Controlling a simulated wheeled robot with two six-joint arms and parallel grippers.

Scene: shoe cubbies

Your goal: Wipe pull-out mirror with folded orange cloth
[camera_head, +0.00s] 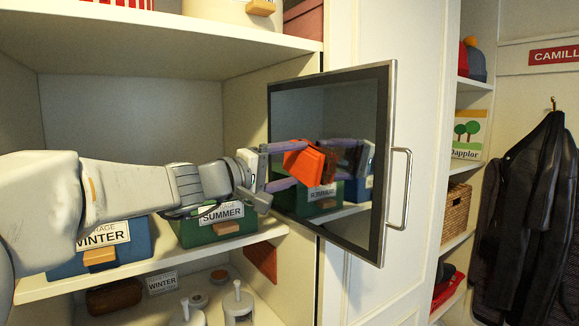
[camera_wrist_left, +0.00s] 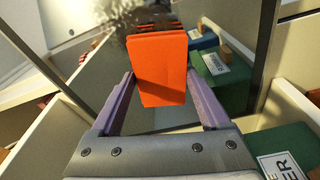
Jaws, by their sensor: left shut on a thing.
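The pull-out mirror (camera_head: 340,105) stands out from the cubby unit on the right, in a dark frame with a metal handle (camera_head: 400,188) on its outer edge. My left gripper (camera_head: 292,165) is in front of its lower left part. It is shut on the folded orange cloth (camera_head: 303,162), which faces the glass. In the left wrist view the cloth (camera_wrist_left: 158,72) sits between the purple fingers, with its reflection just behind it. I cannot tell whether the cloth touches the glass. A grey speckled patch (camera_wrist_left: 122,18) shows near the cloth's top left. My right gripper is not in view.
A green SUMMER bin (camera_head: 205,230) and a blue WINTER bin (camera_head: 118,250) stand on the shelf under my left arm. A shelf edge (camera_head: 190,38) runs above it. A dark coat (camera_head: 530,200) hangs at the far right.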

